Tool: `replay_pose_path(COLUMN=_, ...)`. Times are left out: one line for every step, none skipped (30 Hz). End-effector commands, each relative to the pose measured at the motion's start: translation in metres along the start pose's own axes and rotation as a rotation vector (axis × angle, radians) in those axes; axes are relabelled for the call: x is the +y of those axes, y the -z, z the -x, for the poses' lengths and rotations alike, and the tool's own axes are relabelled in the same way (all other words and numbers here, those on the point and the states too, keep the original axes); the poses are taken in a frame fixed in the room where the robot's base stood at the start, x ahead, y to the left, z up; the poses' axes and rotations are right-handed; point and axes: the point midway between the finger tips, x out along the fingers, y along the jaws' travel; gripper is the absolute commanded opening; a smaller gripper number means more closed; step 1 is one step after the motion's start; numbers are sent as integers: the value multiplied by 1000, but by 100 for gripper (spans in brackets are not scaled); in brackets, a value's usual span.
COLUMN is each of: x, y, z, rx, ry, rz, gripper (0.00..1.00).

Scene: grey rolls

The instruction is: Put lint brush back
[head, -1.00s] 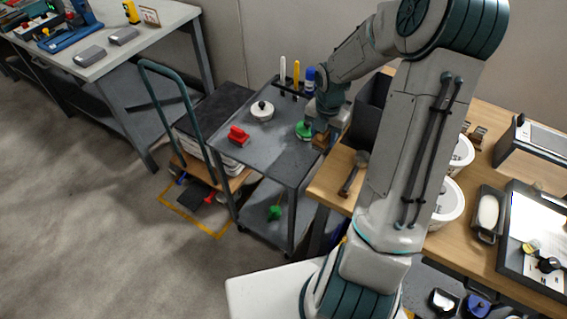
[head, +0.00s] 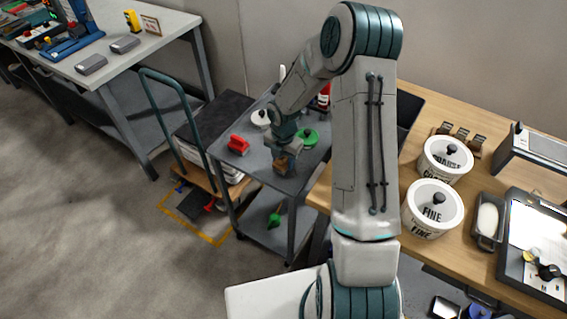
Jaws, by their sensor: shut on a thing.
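My gripper (head: 284,158) is over the front right part of the grey cart's top (head: 257,162), pointing down. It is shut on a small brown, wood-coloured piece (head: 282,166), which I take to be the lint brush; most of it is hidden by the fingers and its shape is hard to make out. I cannot tell whether it touches the cart top. A red handled block (head: 238,145) lies left of my gripper, and a green round lid with a knob (head: 307,138) lies just behind it to the right.
A white knobbed pot (head: 260,118) and a red bottle (head: 324,95) stand farther back on the cart. A wooden bench (head: 400,177) with white tubs (head: 432,210) is at right. A trolley with a green handle (head: 180,92) stands left. The cart's front left is clear.

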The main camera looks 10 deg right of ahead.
Motion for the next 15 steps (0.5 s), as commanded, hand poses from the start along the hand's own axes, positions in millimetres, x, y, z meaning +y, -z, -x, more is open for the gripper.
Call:
replay_pose_path(x=0, y=1, z=-8, rx=3, ry=2, rz=3, gripper=20)
replay_pose_path(x=0, y=1, z=-13, rx=3, ry=3, rz=2, gripper=20)
replay_pose_path(x=0, y=1, z=-17, rx=2, ry=1, rz=1, gripper=20)
replay_pose_path(x=0, y=1, z=-20, rx=2, ry=1, rz=1, gripper=20)
replay_pose_path(x=0, y=1, z=-22, rx=2, ry=1, rz=1, gripper=20)
replay_pose_path(x=0, y=1, z=-22, rx=1, ry=0, rz=1, gripper=20)
replay_pose_path(x=0, y=0, z=-22, rx=0, ry=0, rz=1, gripper=20)
replay_pose_path(x=0, y=0, z=-22, rx=0, ry=0, rz=1, gripper=20)
replay_pose_path(x=0, y=0, z=-22, rx=0, ry=0, rz=0, gripper=20)
replay_pose_path(x=0, y=0, z=-22, rx=0, ry=0, rz=0, gripper=20)
replay_pose_path(x=0, y=0, z=-22, rx=0, ry=0, rz=0, gripper=20)
replay_pose_path(x=0, y=0, z=-23, rx=0, ry=0, rz=0, gripper=20)
replay_pose_path(x=0, y=0, z=-24, rx=1, ry=0, rz=0, gripper=20)
replay_pose_path(x=0, y=0, z=-25, rx=1, ry=0, rz=0, gripper=20)
replay_pose_path(x=0, y=0, z=-26, rx=1, ry=0, rz=0, gripper=20)
